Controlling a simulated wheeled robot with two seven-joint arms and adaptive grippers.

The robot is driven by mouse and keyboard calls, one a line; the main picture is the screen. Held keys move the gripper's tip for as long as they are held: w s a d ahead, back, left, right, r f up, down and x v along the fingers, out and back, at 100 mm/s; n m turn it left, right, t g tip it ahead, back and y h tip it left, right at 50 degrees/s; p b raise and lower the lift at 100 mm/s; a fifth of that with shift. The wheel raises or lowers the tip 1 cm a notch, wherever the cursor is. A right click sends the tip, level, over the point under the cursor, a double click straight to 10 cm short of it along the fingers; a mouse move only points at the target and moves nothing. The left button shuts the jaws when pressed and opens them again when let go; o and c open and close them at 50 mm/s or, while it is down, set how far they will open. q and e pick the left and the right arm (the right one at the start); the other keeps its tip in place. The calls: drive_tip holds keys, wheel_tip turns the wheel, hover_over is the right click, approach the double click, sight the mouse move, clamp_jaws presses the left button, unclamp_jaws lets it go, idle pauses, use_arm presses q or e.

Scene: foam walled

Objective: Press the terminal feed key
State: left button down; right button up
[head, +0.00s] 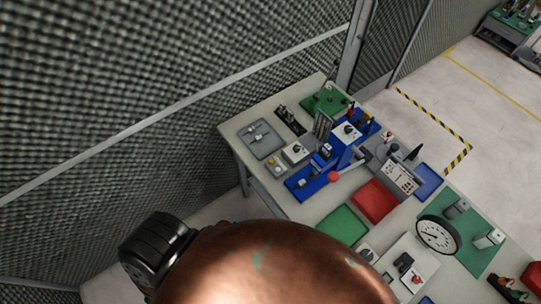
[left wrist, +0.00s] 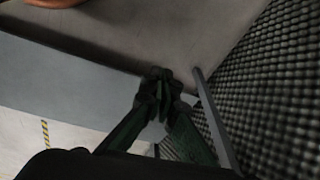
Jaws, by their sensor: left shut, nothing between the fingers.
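A pale box with dark keys on its sloped face, which looks like the terminal (head: 400,176), stands on the workbench in the head view, behind the red mat. I cannot tell which of its small keys is the feed key. My left gripper (left wrist: 158,76) shows in the left wrist view with its dark fingers together and nothing between them. It points at a plain grey surface, with no key near the fingertips. My left gripper does not show in the head view. My right gripper is in neither view.
The workbench (head: 258,118) carries blue fixtures (head: 310,182), a red mat (head: 374,201), a green mat (head: 342,224) and a round clock-like dial (head: 437,235). A dark foam wall (head: 150,80) rises to the left. Open floor (head: 425,118) lies beyond the bench.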

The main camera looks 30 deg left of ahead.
use_arm(q)
drive_tip(key=w+d+r+m+t+p, duration=0.1)
drive_tip(key=w+r+m+p, duration=0.3)
drive_tip(key=w+r+m, duration=0.5)
drive_tip(key=w+r+m+t+h+p, duration=0.1)
drive_tip(key=w+r+m+t+p, duration=0.2)
drive_tip(key=w+r+m, duration=0.5)
drive_tip(key=w+d+r+m+t+h+p, duration=0.1)
drive_tip(key=w+r+m+p, duration=0.4)
drive_tip(key=r, duration=2.2)
drive_tip(key=w+m+t, duration=0.1)
drive_tip(key=w+m, duration=0.3)
drive_tip(key=w, duration=0.2)
drive_tip(key=shift+d+m+p, duration=0.3)
drive_tip(key=shift+d, duration=0.05)
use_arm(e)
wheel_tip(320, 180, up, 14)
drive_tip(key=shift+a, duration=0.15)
use_arm(q)
drive_tip(key=shift+w, duration=0.15)
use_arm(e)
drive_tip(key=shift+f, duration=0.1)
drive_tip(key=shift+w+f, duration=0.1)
